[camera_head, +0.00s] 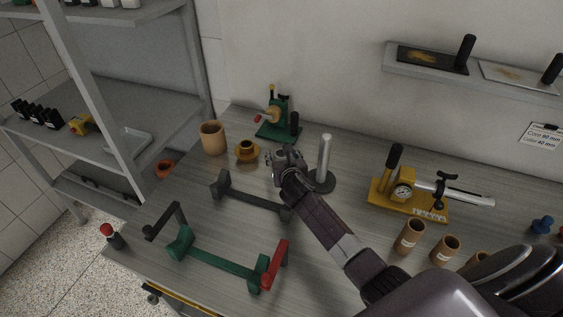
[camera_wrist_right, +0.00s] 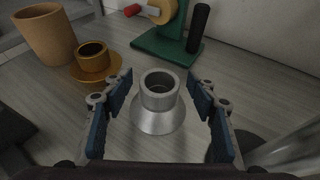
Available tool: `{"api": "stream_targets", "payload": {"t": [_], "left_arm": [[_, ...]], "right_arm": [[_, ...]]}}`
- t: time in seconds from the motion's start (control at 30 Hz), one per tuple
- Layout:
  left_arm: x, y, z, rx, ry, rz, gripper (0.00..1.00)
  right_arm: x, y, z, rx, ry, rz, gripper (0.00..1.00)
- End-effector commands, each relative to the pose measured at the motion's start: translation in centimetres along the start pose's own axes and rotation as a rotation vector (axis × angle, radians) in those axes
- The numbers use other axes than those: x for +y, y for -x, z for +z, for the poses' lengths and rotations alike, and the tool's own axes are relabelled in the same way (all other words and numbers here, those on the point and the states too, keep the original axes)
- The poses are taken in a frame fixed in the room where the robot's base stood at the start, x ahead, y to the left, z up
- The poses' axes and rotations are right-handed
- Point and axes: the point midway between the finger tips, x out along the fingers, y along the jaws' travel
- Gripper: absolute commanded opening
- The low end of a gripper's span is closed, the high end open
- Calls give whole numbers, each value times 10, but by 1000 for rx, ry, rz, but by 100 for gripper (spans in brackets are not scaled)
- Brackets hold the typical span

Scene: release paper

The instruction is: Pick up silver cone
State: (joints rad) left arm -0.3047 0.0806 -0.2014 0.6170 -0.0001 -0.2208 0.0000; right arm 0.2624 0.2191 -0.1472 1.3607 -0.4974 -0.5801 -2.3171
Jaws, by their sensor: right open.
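The silver cone (camera_wrist_right: 158,112) stands upright on the table in the right wrist view, with a narrow hollow neck on top and a wide flared base. My right gripper (camera_wrist_right: 160,100) is open, with one blue-padded finger on each side of the cone and gaps between the pads and the neck. In the head view my right gripper (camera_head: 287,158) hides the cone, and its arm comes in from the lower right. My left gripper is not in view.
A brown cup (camera_head: 212,138) and an orange flanged piece (camera_head: 246,151) stand left of my gripper. A green tape device (camera_head: 280,124) is behind it. A silver post on a dark base (camera_head: 324,160) is close on the right. A dark cradle (camera_head: 250,201) lies in front.

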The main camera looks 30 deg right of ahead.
Motion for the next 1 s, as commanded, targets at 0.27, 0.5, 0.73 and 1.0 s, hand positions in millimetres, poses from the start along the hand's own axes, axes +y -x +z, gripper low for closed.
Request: {"api": "stream_targets", "payload": {"t": [0.27,0.5,0.73,1.0], "left_arm": [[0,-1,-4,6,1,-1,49],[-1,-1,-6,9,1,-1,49],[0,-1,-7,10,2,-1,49],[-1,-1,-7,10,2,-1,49]], "right_arm": [[0,-19,-1,0,1,1,53],[0,-19,-1,0,1,1,51],[0,-19,-1,0,1,0,25],[0,-19,0,-1,1,1,3]]}}
